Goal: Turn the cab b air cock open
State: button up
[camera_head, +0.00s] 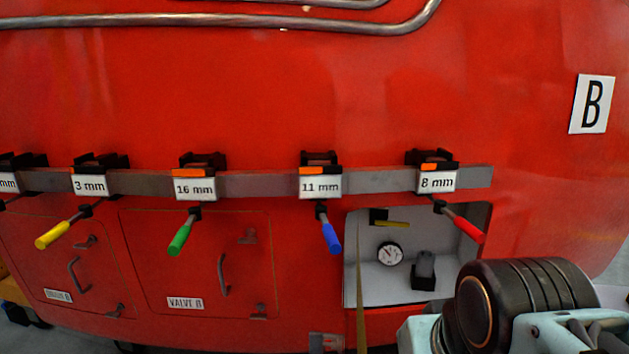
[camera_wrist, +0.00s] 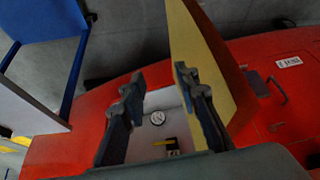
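The cab B air cock is likely the yellow lever (camera_head: 392,223) on a black block (camera_head: 379,216), high on the back wall of an open white compartment (camera_head: 359,262). The lever lies nearly level in the head view. In the wrist view the yellow lever (camera_wrist: 165,142) and its black block show low between my fingers, beyond them. My gripper (camera_wrist: 158,77) is open and empty, with its two dark fingers apart and facing the compartment. My gripper's fingers are not visible in the head view; only my arm shows there at bottom right.
The open door shows edge-on (camera_head: 361,290) and as a yellow panel (camera_wrist: 205,75) close beside my right finger. A gauge (camera_head: 390,253) and a black fitting (camera_head: 424,270) are inside. A red-handled tool (camera_head: 462,225) hangs across the compartment's upper right corner; several others hang left.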

notch_tip(320, 180, up, 21)
jog(key=p, duration=1.9)
jog(key=shift+a, duration=0.1)
